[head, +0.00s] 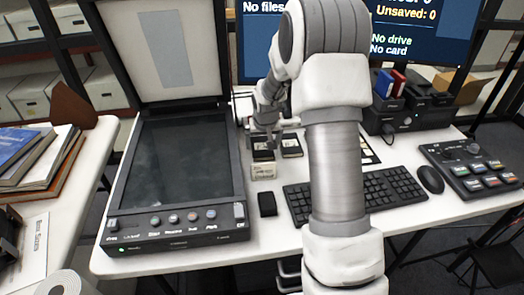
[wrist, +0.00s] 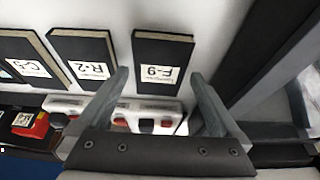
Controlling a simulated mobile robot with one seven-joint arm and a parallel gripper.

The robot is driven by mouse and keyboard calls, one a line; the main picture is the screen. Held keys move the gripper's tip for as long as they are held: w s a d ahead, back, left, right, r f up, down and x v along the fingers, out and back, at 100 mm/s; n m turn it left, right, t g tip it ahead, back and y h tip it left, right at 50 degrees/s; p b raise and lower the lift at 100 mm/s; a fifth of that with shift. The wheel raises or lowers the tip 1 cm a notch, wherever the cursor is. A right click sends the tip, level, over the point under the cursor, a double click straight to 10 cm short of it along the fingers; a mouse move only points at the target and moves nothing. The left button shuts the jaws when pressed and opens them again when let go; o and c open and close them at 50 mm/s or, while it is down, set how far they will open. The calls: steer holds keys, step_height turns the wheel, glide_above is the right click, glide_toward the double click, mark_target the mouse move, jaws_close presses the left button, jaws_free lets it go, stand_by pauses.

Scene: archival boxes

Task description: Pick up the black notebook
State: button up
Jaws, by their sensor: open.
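Several black notebooks with white labels lie in a row in the wrist view. One black notebook (wrist: 163,48), its label seeming to read F-9, lies just beyond my gripper (wrist: 160,76), in line with the gap between the fingers. A second black notebook (wrist: 82,47), labelled R-2, lies to its left, and a third (wrist: 25,48), seeming to read C-5, is farther left. My gripper is open with nothing between its fingertips. In the head view my gripper (head: 263,138) is over the back of the desk by the notebooks, partly hidden by my arm. A dark notebook (head: 291,146) shows there.
A flatbed scanner (head: 180,160) with raised lid stands left of the notebooks. A keyboard (head: 380,190), a mouse (head: 430,179) and a control panel (head: 470,165) are to the right. A small black object (head: 267,204) lies in front. White devices (wrist: 145,115) sit close to the fingers.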

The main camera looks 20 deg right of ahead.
mark_target(265, 149)
steer(key=shift+x, duration=0.85)
steer(key=shift+r, duration=0.1)
steer(key=shift+c, duration=0.2)
steer(key=c, duration=1.2)
steer(key=shift+r, duration=0.1)
steer(key=shift+r, duration=0.55)
steer(key=r, duration=0.1)
steer(key=r+p, duration=0.1)
steer(key=d+r, duration=0.1)
steer(key=shift+s+r+p, duration=0.3)
steer(key=shift+r+p, duration=0.05)
steer(key=shift+r, duration=0.05)
steer(key=s+d+r, duration=0.2)
steer(key=s+d+r+p, duration=0.1)
steer(key=s+d+r, duration=0.1)
steer(key=s, duration=0.1)
steer(key=s+d+r+p, duration=0.1)
steer(key=s+d+r, duration=0.1)
steer(key=d, duration=0.1)
steer(key=shift+s+d, duration=0.15)
steer(key=shift+s, duration=0.15)
